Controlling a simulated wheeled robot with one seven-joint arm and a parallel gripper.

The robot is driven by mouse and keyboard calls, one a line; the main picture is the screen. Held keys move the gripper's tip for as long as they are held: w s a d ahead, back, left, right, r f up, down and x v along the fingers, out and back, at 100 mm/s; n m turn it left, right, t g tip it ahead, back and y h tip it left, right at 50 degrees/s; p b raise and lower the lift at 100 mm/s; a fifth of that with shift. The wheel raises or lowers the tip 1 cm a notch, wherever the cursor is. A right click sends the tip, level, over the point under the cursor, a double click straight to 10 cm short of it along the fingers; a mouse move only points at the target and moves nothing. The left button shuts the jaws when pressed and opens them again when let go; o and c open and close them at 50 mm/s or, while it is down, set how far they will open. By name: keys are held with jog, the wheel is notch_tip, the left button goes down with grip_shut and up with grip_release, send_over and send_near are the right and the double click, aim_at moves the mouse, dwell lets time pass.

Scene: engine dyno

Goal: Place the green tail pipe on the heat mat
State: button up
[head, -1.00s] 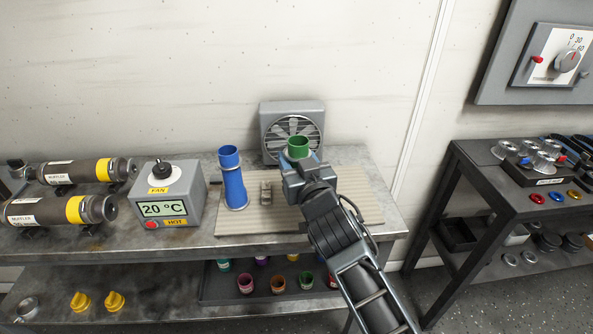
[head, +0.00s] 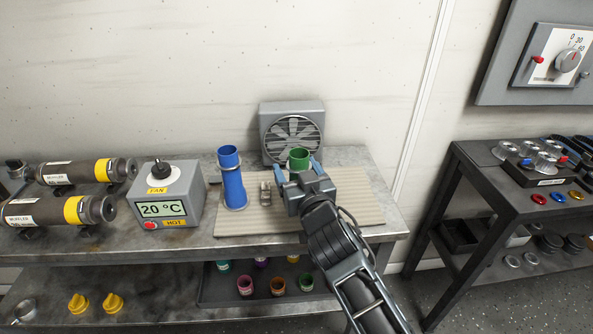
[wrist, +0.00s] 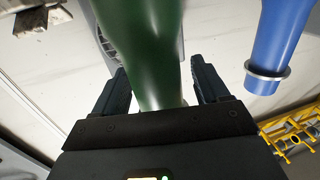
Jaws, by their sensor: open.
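The green tail pipe (head: 299,157) shows its open top in the head view; my gripper hides its lower part. It appears upright over the heat mat (head: 352,207), a ribbed beige mat, but its foot is hidden, so contact cannot be seen. My gripper (head: 298,170) is open, with one finger on each side of the pipe. In the wrist view the green pipe (wrist: 148,50) lies between the spread fingers (wrist: 160,85), with gaps on both sides.
A blue pipe (head: 234,186) stands upright on the mat to the left, beside a small metal block (head: 265,193). A grey fan (head: 292,128) stands behind. A temperature box (head: 165,195) and mufflers (head: 80,171) fill the left. The mat's right part is clear.

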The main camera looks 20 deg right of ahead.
jog(key=shift+r, duration=0.1)
jog(key=shift+s, duration=0.15)
jog(key=s+a, duration=0.1)
jog(key=s, duration=1)
jog(key=shift+s+r+b, duration=0.15)
jog(key=shift+s+b, duration=0.15)
jog(key=shift+b, duration=0.1)
jog(key=shift+s+a, duration=0.1)
jog(key=s+a+f+g+y, duration=0.1)
jog(key=s+f, duration=0.2)
jog(key=s, duration=0.7)
jog(key=s+f+g+y, duration=0.1)
jog(key=s+f, duration=0.2)
jog(key=s, duration=0.8)
jog(key=s+d+r, duration=0.1)
jog(key=s+r, duration=0.2)
jog(key=s, duration=0.5)
jog(key=s+d+r+n+g, duration=0.1)
jog(key=s+r, duration=0.2)
jog(key=s, duration=0.6)
jog(key=shift+d+f, duration=0.1)
